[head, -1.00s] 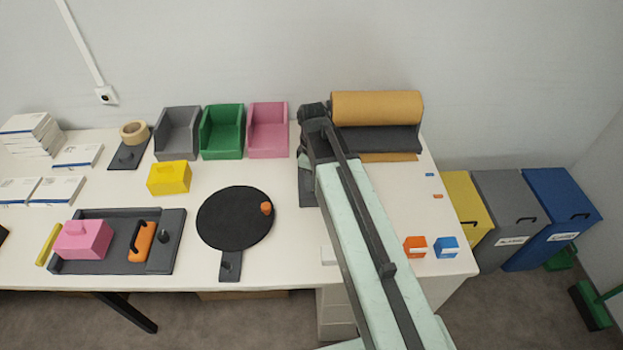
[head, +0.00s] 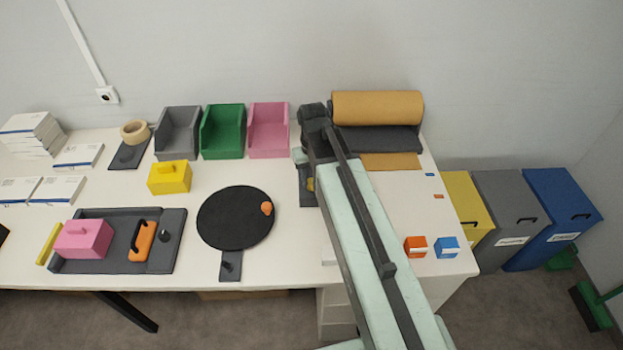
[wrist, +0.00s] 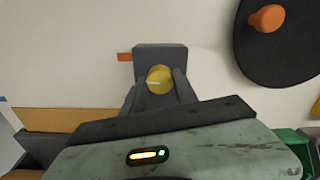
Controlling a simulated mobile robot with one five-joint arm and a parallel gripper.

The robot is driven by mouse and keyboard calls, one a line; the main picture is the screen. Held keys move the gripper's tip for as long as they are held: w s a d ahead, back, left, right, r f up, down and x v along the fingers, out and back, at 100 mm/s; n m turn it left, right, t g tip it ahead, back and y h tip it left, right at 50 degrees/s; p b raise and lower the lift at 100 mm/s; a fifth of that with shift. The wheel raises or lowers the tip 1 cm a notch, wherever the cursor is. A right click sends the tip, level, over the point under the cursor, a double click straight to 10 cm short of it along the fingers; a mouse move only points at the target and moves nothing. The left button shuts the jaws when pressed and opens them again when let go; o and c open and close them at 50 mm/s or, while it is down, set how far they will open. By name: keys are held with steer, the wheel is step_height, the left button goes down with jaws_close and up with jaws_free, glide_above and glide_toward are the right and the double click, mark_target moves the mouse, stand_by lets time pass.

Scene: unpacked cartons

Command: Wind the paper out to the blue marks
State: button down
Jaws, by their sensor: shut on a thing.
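The brown paper roll (head: 377,107) sits on a dark dispenser (head: 380,139) at the back right of the table. A flat strip of paper (head: 390,161) lies out in front of it; its front edge is close to the blue mark (head: 430,175), slightly nearer the roll. The strip also shows in the wrist view (wrist: 55,120), with a blue mark (wrist: 3,99) at the far left. My gripper (wrist: 161,88) is shut on the yellow crank knob (wrist: 159,76), over a dark grey base (wrist: 160,53). In the head view my arm partly hides the crank.
Orange marks lie farther out, one right of the strip (head: 438,196) and one beside the crank base (wrist: 125,57). A black round turntable (head: 235,217) stands left of my arm. Orange (head: 415,247) and blue (head: 446,247) blocks lie at the front right.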

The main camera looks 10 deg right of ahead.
mark_target(312, 181)
steer(key=m, duration=0.5)
steer(key=shift+m, duration=0.3)
stand_by(0.4)
steer(key=c, duration=0.9)
jaws_free()
steer(key=shift+c, duration=0.2)
step_height(312, 181, up, 8)
steer(key=p, duration=0.8)
steer(key=shift+a+f, duration=0.1)
